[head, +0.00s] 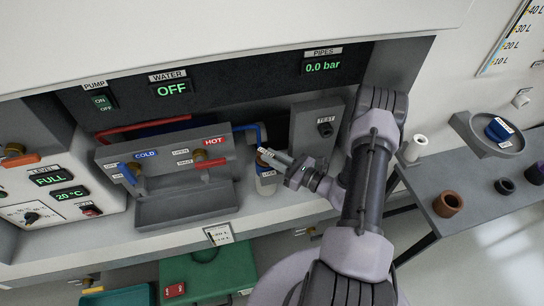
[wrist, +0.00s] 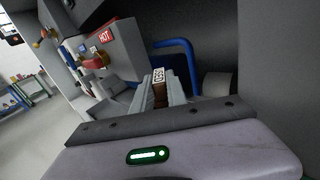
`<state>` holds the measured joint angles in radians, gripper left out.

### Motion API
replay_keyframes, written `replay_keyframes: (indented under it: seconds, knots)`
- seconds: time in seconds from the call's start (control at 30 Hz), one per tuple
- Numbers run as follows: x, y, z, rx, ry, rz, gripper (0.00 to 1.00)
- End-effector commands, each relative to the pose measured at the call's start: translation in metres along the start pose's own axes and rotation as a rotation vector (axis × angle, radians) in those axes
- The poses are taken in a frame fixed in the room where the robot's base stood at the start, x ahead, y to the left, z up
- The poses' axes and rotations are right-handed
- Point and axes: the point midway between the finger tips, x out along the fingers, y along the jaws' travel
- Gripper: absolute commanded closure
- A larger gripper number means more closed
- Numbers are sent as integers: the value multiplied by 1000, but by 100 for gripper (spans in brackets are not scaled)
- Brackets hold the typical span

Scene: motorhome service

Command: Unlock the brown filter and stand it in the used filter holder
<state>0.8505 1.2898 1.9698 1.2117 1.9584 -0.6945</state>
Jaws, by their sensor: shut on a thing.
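The brown filter (wrist: 160,97) shows as a narrow brown piece between my fingertips in the wrist view, with a white lettered label (wrist: 158,76) just beyond. My gripper (head: 269,157) is shut on it beside the wall unit, right of the hot tap. In the head view my fingers hide most of the filter. A pale cylindrical housing (head: 266,184) stands directly below my fingertips, with a small lettered tag at its top. I cannot tell whether the filter is locked. A brown open cup (head: 448,204) stands on the grey side table; which cup is the used filter holder is not legible.
A blue pipe (head: 248,127) runs close by my fingers. The hot tap's red lever (head: 212,163) and the grey basin (head: 186,207) lie left. The side table (head: 425,182) also carries a white cylinder (head: 414,149), dark cups and a round tray (head: 486,136). The pipes display reads 0.0 bar.

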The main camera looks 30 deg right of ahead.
Motion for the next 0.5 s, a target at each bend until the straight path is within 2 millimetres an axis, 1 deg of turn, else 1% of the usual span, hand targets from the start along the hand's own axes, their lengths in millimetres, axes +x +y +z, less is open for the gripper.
replay_keyframes:
  seconds: [0.27, 0.37, 0.5]
  knots:
    - [0, 1, 0, 2, 1, 3, 100]
    - [0, 2, 6, 2, 1, 3, 100]
    - [0, 2, 22, 1, 1, 2, 100]
